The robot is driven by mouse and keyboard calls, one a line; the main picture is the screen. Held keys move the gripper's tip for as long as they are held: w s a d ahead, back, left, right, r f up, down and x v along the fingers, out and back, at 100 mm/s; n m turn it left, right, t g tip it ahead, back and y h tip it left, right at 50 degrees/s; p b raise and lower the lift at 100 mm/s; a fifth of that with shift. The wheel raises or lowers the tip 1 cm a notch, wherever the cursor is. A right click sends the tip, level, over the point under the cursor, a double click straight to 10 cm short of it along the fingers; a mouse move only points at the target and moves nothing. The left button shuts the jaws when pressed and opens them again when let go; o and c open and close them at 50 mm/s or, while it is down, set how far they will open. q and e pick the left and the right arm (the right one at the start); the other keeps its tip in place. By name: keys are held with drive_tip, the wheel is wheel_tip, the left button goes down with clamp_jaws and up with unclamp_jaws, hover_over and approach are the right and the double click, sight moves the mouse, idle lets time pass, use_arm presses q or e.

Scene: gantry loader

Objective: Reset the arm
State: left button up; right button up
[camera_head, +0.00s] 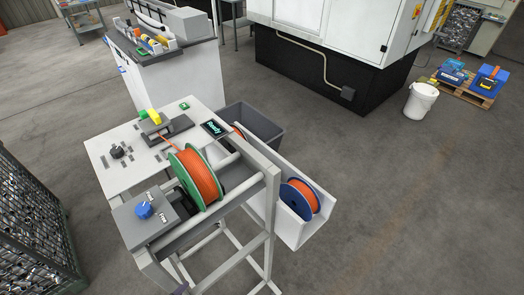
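No gripper of mine can be made out in the head view. A white and grey winding station (120,178) stands in the middle. A large green-flanged spool of orange cord (199,177) is mounted on it. A strand of the cord runs from the spool to a dark block with a yellow and green part (151,116). A blue knob (144,210) sits on the grey box at the front left. A small display (215,128) reads "Ready". A blue-flanged spool of orange cord (300,198) lies in the white chute at the right.
A dark grey bin (250,122) stands behind the station. A wire cage of metal scraps (32,225) is at the left. A white bucket (421,101) and a loaded pallet (468,88) stand at the far right.

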use_arm(q)
drive_tip(key=s+a+f+n+g+y, duration=0.2)
drive_tip(key=s+a+n+g, duration=0.25)
drive_tip(key=s, duration=0.25)
wheel_tip(320, 180, up, 14)
drive_tip(key=p, duration=1.4)
drive_tip(key=shift+d+f+n, duration=0.15)
drive_tip(key=shift+d+n, duration=0.2)
drive_tip(key=shift+g, duration=0.25)
